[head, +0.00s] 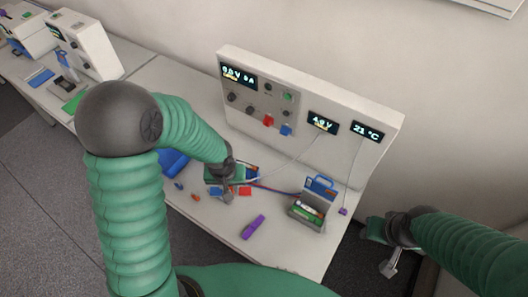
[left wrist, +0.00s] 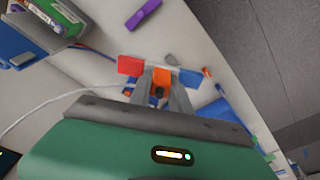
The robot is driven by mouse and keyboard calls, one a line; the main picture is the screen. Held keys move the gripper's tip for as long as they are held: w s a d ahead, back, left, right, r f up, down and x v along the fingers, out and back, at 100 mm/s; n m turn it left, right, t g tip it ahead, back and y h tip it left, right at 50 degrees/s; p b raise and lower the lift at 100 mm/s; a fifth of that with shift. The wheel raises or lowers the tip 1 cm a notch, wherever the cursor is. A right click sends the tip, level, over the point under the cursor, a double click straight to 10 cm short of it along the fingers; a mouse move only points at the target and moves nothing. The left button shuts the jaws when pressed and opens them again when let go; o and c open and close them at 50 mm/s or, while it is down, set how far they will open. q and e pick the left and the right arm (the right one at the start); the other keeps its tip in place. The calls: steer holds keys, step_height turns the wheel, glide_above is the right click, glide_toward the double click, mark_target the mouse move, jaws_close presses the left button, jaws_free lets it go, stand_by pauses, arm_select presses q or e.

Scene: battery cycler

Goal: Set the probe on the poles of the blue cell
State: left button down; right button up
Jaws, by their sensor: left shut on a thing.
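My left gripper (head: 227,197) points down low over the table, in front of the panel. In the left wrist view its two fingers (left wrist: 163,90) are shut on an orange block (left wrist: 161,76), which I take to be the probe's grip. A red flat piece (left wrist: 130,66) shows to the left of the fingers and a blue one (left wrist: 189,77) to the right. The cell's poles and any contact are too small or hidden to tell. I cannot make out the blue cell for certain. My right gripper (head: 390,265) is off the table's right end; its jaw opening is unclear.
The white panel (head: 360,102) with lit displays stands behind. A grey box (head: 303,219) with green and orange cells stands right of my left gripper. A purple object (head: 253,227) lies in front. A blue object (head: 174,162) and small loose pieces (head: 195,197) lie left.

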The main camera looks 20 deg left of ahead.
arm_select(q)
steer(key=w+a+f+m+p, duration=0.15)
steer(key=w+m+p, duration=0.35)
steer(key=w, duration=1.2)
steer(key=shift+n+h, duration=0.3)
step_height(320, 180, down, 4)
steer(key=shift+s+a+f+b, duration=0.15)
steer(key=shift+f+b, duration=0.05)
steer(key=shift+b, duration=0.95)
steer(key=shift+f, duration=0.4)
steer(key=shift+a, duration=0.1)
steer(key=shift+r, duration=0.15)
steer(key=shift+s+b, duration=0.1)
steer(key=shift+b, duration=0.2)
